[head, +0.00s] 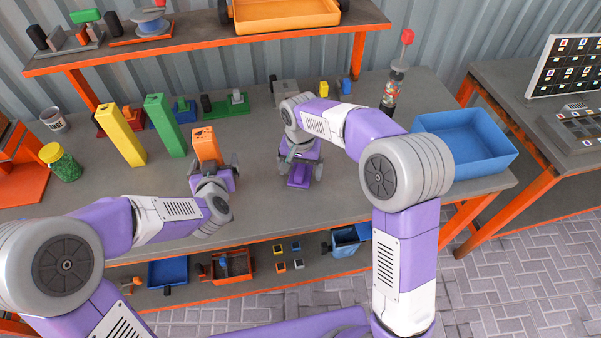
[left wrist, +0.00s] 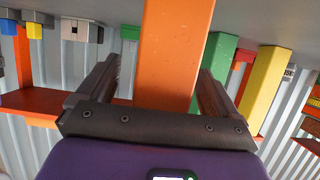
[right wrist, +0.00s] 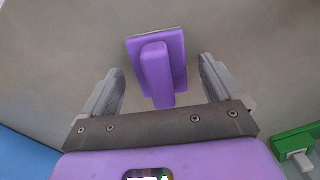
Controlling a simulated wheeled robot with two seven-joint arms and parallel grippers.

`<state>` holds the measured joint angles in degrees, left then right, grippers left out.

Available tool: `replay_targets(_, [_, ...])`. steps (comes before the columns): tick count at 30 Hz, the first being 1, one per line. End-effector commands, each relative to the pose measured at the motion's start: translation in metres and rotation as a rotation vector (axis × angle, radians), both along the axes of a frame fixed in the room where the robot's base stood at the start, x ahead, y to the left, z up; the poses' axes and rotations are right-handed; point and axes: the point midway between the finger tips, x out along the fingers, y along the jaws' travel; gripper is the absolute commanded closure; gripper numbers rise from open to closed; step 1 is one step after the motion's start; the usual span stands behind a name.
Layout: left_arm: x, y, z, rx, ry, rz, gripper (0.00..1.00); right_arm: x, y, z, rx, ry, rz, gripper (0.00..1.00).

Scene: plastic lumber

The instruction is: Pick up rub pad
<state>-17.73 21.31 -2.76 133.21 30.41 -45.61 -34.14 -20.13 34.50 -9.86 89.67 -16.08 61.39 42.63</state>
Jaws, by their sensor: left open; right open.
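The rub pad (right wrist: 158,70) is a purple block with a raised purple grip bar, lying on the grey table. In the head view the rub pad (head: 299,175) is below my right gripper (head: 301,162). In the right wrist view my right gripper (right wrist: 158,85) is open, with one finger on each side of the pad's grip bar; I see gaps on both sides. My left gripper (head: 213,168) is open around an orange post (head: 206,146). In the left wrist view the orange post (left wrist: 172,50) stands between the fingers.
A yellow post (head: 121,135) and a green post (head: 165,125) stand left of the orange one. A blue bin (head: 465,143) is at the table's right end. A bottle with a red top (head: 393,85) stands behind my right arm. Bare table lies between the grippers.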

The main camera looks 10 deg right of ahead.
Motion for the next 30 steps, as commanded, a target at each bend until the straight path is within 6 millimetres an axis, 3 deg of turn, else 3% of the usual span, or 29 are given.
replay_targets(3, [0.0, 0.0, 0.0, 0.0, 0.0, 0.0, 0.06, 0.0, 0.0, 0.0, 0.0, 0.0, 0.0, 0.08])
replay_targets(15, [0.0, 0.0, 0.0, 0.0, 0.0, 0.0, 0.06, 0.0, 0.0, 0.001, 0.0, 0.0, 0.0, 0.69])
replay_targets(17, [0.0, 0.0, 0.0, 0.0, 0.0, 0.0, 0.06, 0.0, 0.0, 0.001, 0.001, 0.0, 0.0, 0.75])
replay_targets(24, [0.0, 0.0, 0.0, 0.0, 0.0, 0.0, 0.06, 0.0, 0.0, 0.006, 0.001, -0.003, 0.0, 0.75])
replay_targets(30, [0.0, 0.0, 0.0, 0.0, 0.0, 0.0, 0.06, 0.001, 0.001, 0.041, 0.003, -0.006, -0.001, 0.75])
